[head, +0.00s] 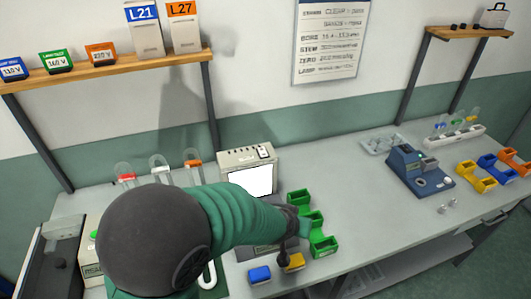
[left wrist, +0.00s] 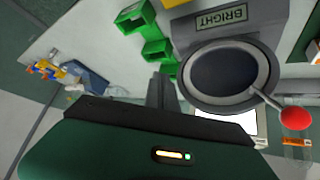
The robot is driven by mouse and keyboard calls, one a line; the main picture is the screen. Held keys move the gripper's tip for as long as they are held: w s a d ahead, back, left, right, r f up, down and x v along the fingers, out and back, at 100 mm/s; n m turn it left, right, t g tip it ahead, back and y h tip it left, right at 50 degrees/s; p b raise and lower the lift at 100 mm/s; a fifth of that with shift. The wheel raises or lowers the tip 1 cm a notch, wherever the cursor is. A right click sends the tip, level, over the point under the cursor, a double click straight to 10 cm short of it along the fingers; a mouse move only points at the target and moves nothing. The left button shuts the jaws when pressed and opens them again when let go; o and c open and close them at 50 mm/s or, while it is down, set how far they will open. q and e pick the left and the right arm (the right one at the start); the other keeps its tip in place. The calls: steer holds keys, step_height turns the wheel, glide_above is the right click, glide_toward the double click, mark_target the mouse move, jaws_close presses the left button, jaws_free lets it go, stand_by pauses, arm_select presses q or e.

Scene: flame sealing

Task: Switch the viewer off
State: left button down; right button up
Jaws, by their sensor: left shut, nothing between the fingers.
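The viewer (head: 235,160) is a pale box with a bright white lit screen (head: 251,181) and small dark and red controls along its top. Part of a white lit panel (left wrist: 243,122) shows in the left wrist view, partly hidden by my gripper body. My left gripper (head: 292,242) is in front of and to the right of the viewer, apart from it. My right gripper is not in view.
A blue device (head: 420,172) and coloured holders stand farther right. The bench between is mostly clear. Shelves hang above.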

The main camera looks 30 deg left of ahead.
arm_select(q)
steer(key=w+a+r+n+t+y, duration=0.2)
steer(key=w+a+t+y, duration=0.15)
steer(key=w, duration=0.45)
step_height(320, 180, up, 7)
steer(key=n+y, duration=0.5)
steer(key=y, duration=0.4)
glide_above(264, 155)
steer(key=shift+a+g, duration=0.2)
steer(key=shift+g, duration=0.25)
step_height(264, 155, down, 3)
steer(key=shift+w+f+p, duration=0.1)
steer(key=shift+f+p, duration=0.2)
steer(key=shift+f, duration=0.2)
steer(key=shift+d, duration=0.2)
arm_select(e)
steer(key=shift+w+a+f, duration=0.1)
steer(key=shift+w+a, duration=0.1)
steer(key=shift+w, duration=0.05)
